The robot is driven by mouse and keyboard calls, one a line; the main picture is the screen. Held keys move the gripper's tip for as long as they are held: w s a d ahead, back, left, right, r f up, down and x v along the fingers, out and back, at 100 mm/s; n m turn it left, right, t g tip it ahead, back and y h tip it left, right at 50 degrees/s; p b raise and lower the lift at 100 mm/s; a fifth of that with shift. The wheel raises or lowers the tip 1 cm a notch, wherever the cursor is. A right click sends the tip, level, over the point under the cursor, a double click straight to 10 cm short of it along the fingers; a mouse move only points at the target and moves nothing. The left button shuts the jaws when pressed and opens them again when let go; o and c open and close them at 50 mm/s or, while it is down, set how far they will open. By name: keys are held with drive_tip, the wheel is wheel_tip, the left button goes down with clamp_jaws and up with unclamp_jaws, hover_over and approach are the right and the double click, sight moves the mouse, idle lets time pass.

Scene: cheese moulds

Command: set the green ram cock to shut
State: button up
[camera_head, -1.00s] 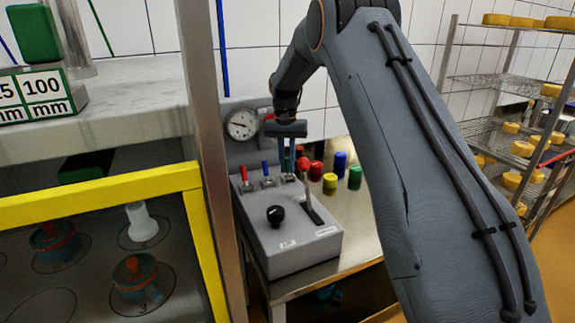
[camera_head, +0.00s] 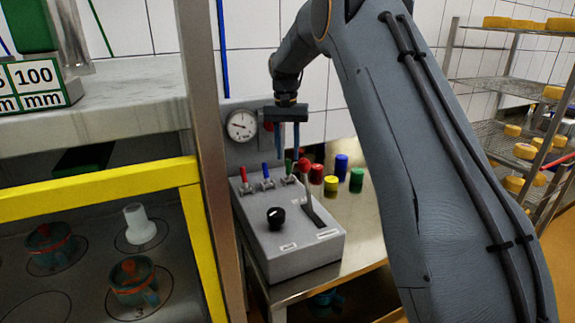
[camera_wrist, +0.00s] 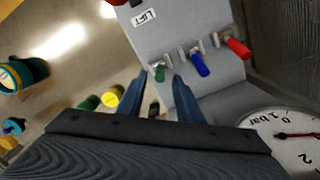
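The green ram cock (camera_wrist: 159,73) is a small green-handled tap on the grey control box (camera_wrist: 185,20). It sits in line with a blue cock (camera_wrist: 199,64) and a red cock (camera_wrist: 238,48). My gripper (camera_wrist: 157,86) is open, with its two blue fingers either side of the green handle in the wrist view; I cannot tell whether they touch it. In the head view my gripper (camera_head: 288,150) points down over the green cock (camera_head: 290,167), which is small and partly hidden there. The blue cock (camera_head: 266,172) and red cock (camera_head: 244,175) stand to its left.
A red-knobbed lever (camera_head: 304,166) stands close beside the green cock. A pressure gauge (camera_head: 241,125) is behind the box. Red, yellow, blue and green cylinders (camera_head: 341,166) stand to the right. A metal post (camera_head: 205,150) and yellow frame (camera_head: 90,192) are at left.

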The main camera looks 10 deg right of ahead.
drive_tip(key=shift+r, duration=1.25)
